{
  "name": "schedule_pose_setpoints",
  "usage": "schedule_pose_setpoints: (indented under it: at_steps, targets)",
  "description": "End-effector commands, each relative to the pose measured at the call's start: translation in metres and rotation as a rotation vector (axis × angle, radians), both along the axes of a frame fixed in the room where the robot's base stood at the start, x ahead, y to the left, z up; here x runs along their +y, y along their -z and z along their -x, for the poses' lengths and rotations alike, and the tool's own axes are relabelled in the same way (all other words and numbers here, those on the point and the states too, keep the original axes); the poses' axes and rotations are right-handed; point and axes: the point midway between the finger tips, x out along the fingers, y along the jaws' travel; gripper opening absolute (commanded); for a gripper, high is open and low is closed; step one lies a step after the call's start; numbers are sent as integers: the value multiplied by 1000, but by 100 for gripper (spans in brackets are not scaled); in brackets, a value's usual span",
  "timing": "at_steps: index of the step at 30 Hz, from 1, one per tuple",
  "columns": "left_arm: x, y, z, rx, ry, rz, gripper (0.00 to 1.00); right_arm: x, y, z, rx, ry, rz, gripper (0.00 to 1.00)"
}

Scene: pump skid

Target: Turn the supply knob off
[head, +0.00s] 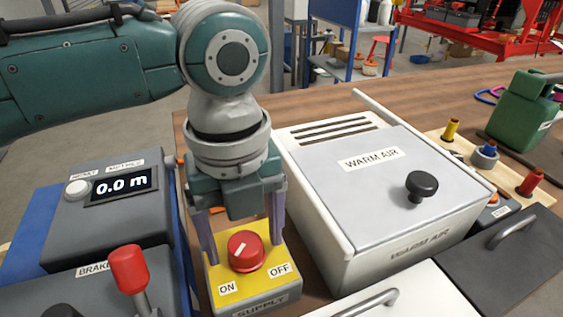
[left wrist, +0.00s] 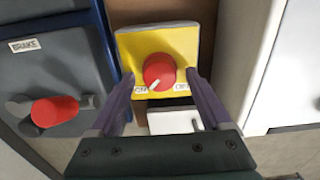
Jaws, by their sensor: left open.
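The supply knob (head: 246,252) is a round red knob on a yellow plate (head: 222,286) on top of a grey box labelled SUPPLY. Its white mark points down-left toward the ON label; the OFF label is to the right. It also shows in the left wrist view (left wrist: 159,70), with the mark toward ON. My left gripper (head: 243,238) points down over the box, open, with one purple finger on each side of the knob. In the left wrist view the fingers (left wrist: 159,78) show a gap to the knob on both sides. My right gripper is not in view.
A BRAKE box with a red-topped lever (head: 128,268) and a grey display box (head: 120,225) reading 0.0 m stand left. A large WARM AIR box (head: 330,190) with a black knob (head: 422,186) stands close on the right. A green can (head: 524,112) is farther right.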

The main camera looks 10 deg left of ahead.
Motion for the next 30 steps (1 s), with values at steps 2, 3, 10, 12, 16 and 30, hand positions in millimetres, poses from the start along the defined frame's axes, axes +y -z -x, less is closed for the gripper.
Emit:
schedule_pose_setpoints:
  at_steps: [2,3,10,12,16,30]
  targets:
    - [0,3,0,-1,0,1,82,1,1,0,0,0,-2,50]
    - [0,4,0,-1,1,1,82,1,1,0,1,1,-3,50]
    - [0,4,0,-1,0,0,78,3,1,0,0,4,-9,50]
    - [0,4,0,-1,0,0,70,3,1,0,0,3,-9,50]
    - [0,4,0,-1,0,0,56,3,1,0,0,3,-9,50]
    - [0,3,0,-1,0,-1,3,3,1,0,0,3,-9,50]
